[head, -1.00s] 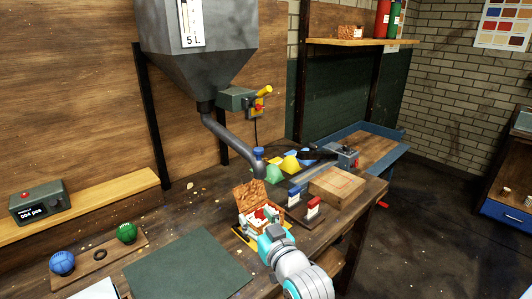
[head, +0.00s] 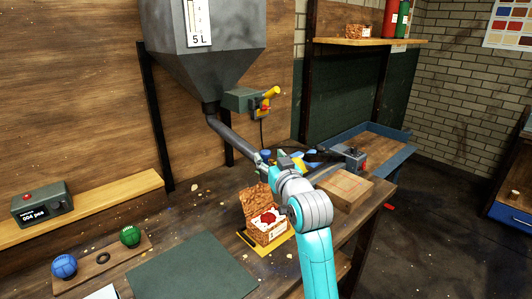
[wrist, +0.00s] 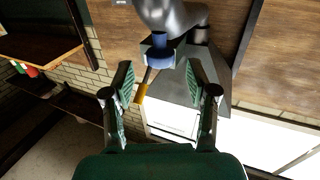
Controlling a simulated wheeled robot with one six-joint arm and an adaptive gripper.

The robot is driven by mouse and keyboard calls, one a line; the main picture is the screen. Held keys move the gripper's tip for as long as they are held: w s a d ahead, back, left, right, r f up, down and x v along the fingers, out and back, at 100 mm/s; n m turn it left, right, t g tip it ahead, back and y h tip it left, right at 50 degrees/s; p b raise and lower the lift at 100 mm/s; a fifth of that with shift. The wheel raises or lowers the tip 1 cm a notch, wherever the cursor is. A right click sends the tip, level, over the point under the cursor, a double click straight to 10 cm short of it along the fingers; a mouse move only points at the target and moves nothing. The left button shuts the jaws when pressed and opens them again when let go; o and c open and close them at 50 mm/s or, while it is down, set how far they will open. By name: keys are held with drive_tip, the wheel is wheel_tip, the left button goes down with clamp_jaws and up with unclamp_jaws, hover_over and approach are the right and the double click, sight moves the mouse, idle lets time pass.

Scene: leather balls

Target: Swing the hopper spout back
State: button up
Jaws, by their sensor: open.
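The grey hopper (head: 205,62) hangs on the wall, marked 5 L. Its bent grey spout (head: 232,138) slopes down to the right, over the bench behind the open brown box (head: 262,236). My gripper (head: 262,160) is at the spout's lower end and hides part of it. In the wrist view, my open gripper (wrist: 159,78) has its fingers apart, with the spout's blue end piece (wrist: 160,54) between and just beyond the tips. I see no clear contact. The spout (wrist: 172,16) also shows there.
The open box holds a red ball and stands on a yellow-edged mat. A wooden block (head: 345,190) lies right of my arm. A blue ball (head: 64,265) and a green ball (head: 130,236) sit on a board at left. A green mat (head: 180,270) is clear.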

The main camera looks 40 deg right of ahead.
sight(267, 155)
drive_tip(key=shift+x, duration=2)
clamp_jaws()
